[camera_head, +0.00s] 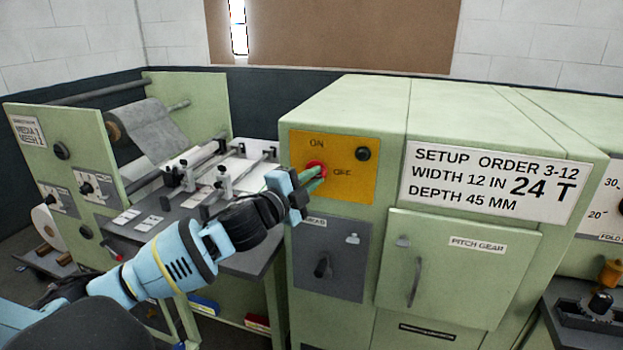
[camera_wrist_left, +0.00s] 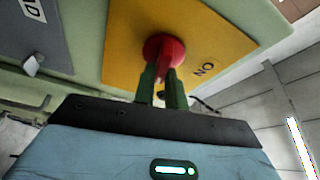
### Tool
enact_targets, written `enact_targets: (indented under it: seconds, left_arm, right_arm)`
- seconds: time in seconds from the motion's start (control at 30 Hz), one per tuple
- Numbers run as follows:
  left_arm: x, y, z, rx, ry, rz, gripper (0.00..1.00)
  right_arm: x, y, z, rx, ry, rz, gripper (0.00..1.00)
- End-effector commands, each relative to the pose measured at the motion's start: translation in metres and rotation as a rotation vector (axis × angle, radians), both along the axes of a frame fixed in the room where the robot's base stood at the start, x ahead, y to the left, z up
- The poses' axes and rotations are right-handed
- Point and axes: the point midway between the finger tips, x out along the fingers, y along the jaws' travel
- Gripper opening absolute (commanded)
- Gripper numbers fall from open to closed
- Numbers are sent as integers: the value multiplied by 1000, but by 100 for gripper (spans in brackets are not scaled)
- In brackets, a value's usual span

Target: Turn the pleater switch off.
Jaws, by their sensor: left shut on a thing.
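The pleater switch is a red rotary knob (camera_head: 316,170) on a yellow plate (camera_head: 350,190) on the front of the green machine. The plate is lettered ON above the knob and OFF to its right. In the left wrist view the red knob (camera_wrist_left: 166,50) sits between the green fingers, its round base showing beyond them. My left gripper (camera_head: 312,180) reaches in from the left and is shut on the knob. The fingers cover much of the knob's handle, so its exact angle is hard to tell. My right gripper is not in view.
A black round button (camera_head: 363,153) sits right of the knob. Below is a grey panel (camera_head: 325,262) with a black switch. Right of it is a cabinet door (camera_head: 455,265) labelled PITCH GEAR. A grey work table with clamps (camera_head: 205,190) stands left, behind my arm.

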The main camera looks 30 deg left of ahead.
Motion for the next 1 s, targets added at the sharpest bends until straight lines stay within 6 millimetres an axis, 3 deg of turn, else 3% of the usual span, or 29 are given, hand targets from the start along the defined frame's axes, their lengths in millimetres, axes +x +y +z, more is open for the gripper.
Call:
enact_targets:
  seconds: [0.4,1.0]
  left_arm:
    - [0,1,0,216,50,2,0]
    - [0,0,0,256,60,0,0]
  right_arm:
    - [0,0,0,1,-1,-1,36]
    - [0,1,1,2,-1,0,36]
